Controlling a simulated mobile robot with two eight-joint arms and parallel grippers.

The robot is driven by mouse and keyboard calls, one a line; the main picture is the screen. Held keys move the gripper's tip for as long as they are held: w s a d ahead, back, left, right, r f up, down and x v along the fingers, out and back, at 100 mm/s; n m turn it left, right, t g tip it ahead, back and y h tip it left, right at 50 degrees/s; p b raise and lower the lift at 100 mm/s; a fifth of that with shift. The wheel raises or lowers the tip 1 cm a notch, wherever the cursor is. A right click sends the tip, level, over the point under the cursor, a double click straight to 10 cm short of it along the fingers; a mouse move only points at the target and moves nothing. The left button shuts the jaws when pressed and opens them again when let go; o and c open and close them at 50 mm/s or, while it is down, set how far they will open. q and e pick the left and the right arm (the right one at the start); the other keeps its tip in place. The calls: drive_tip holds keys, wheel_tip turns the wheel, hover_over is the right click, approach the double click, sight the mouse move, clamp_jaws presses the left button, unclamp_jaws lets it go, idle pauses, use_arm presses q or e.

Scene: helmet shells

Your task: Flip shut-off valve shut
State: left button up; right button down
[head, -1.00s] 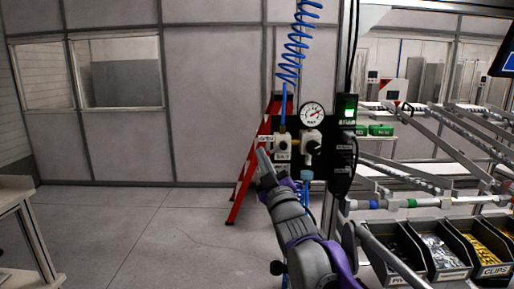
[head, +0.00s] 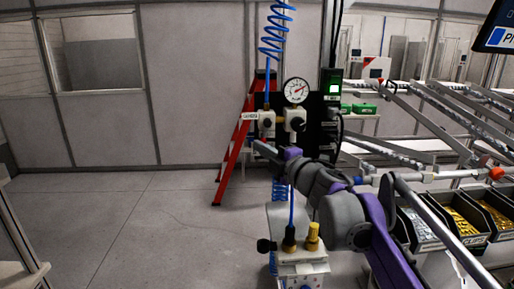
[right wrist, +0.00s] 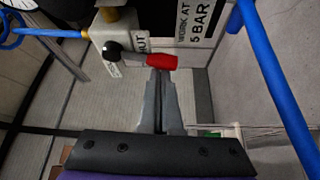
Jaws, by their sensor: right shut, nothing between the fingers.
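The shut-off valve shows in the right wrist view as a light body with a black pivot and a red lever (right wrist: 150,61). In the head view the right gripper (head: 258,147) is just below the valve block (head: 266,123) on the black air panel. The red lever cannot be made out there. My left gripper is out of view.
A pressure gauge (head: 296,91) and green-lit box (head: 332,84) are on the panel. A coiled blue hose (head: 277,35) hangs above; a straight blue hose (right wrist: 278,85) runs close by. A red ladder (head: 232,160) stands behind. Parts bins (head: 462,222) are at right. The left floor is clear.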

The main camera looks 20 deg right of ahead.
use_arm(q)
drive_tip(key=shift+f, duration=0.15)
use_arm(e)
drive_tip(key=shift+d+f, duration=0.1)
drive_tip(key=shift+d, duration=0.35)
idle(0.4)
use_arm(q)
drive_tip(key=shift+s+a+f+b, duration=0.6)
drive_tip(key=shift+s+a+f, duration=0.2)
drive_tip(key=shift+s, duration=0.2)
use_arm(e)
drive_tip(key=s+a, duration=0.1)
drive_tip(key=s, duration=0.8)
drive_tip(key=shift+s+a, duration=0.25)
drive_tip(key=shift+a, duration=0.05)
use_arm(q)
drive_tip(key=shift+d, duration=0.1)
use_arm(e)
drive_tip(key=shift+d, duration=0.1)
